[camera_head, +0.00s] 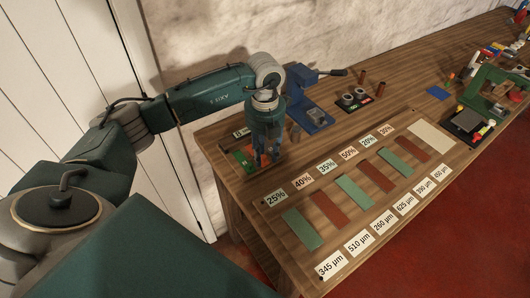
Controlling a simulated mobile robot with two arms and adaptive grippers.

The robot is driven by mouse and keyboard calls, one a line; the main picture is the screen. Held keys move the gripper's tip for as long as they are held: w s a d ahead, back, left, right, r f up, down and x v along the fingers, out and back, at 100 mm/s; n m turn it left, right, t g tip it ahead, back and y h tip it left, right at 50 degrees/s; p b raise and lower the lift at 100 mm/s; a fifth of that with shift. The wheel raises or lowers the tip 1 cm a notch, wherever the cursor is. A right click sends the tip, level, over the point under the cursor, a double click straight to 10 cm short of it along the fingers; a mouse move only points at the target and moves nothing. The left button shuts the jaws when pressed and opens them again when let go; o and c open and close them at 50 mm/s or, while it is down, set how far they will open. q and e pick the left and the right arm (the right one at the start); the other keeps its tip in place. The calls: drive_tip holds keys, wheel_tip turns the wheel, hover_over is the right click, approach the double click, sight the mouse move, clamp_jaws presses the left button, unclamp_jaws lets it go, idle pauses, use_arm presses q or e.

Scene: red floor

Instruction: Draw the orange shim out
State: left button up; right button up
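My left gripper (265,162) points straight down at the back left of the wooden table, over a small holder with green and orange parts (240,157). The gripper hides part of this holder. Whether its fingers are apart, or touch anything, is too small to tell. An orange patch shows just left of the fingers; I cannot tell for sure that it is the shim. A row of flat strips, green (303,229) and reddish-brown (329,209) by turns, lies on a board to the right. My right gripper is not in view.
Percent labels (276,198) and micrometre labels (330,266) line the board, with a pale blank panel (433,136) at its far end. A blue device (308,105) stands just behind my gripper. A green machine (494,98) stands far right. The wall is close behind.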

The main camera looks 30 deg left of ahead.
use_arm(q)
wheel_tip(320, 180, up, 12)
idle(0.4)
idle(0.5)
